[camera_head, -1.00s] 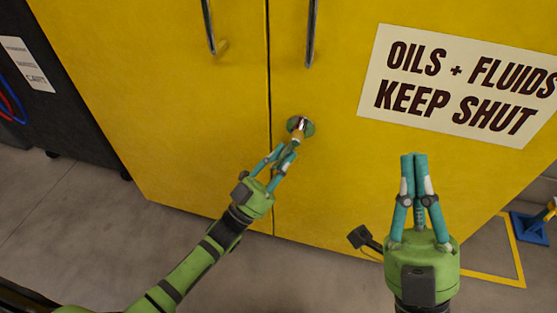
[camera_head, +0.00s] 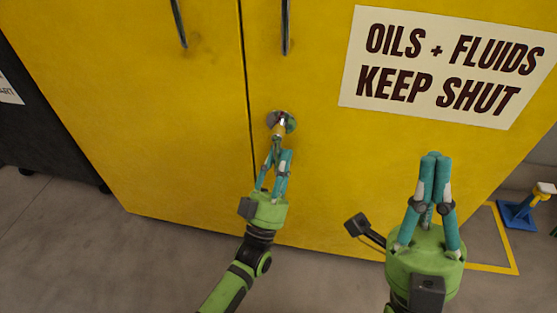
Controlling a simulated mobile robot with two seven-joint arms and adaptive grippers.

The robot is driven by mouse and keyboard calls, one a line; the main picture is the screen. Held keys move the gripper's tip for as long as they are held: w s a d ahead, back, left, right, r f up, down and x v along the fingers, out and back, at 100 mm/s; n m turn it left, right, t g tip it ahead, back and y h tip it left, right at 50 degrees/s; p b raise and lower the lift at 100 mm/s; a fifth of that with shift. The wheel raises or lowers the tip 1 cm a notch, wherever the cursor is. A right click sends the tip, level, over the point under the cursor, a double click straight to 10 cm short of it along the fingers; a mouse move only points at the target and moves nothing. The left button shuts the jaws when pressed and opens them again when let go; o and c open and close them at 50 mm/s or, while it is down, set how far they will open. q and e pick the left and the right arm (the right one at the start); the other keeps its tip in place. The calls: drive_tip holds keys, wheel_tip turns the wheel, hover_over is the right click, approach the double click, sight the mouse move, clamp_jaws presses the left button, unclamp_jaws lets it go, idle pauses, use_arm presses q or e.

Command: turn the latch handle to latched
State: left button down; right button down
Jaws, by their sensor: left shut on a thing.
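The latch handle (camera_head: 279,130) sits on a round metal plate on the right door of the yellow cabinet (camera_head: 190,140), just right of the seam between the doors. Its visible part points down from the plate. My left gripper (camera_head: 279,151) comes up from below and is shut on the lower end of the handle, which the fingertips partly hide. My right gripper (camera_head: 436,155) is shut and empty, in front of the right door and apart from the latch.
Two dark vertical door pulls, left (camera_head: 179,22) and right (camera_head: 285,26), are above the latch. A white sign (camera_head: 445,68) is on the right door. A dark cabinet (camera_head: 45,140) stands at the left. A blue-based object (camera_head: 518,214) is on the floor at the right.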

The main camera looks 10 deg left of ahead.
use_arm(q)
drive_tip(key=shift+r, duration=0.1)
drive_tip(key=c, duration=1.3)
unclamp_jaws()
drive_tip(key=shift+s+f, duration=0.1)
drive_tip(key=shift+f, duration=0.15)
drive_tip(key=v, duration=1.1)
drive_tip(key=shift+s, duration=0.25)
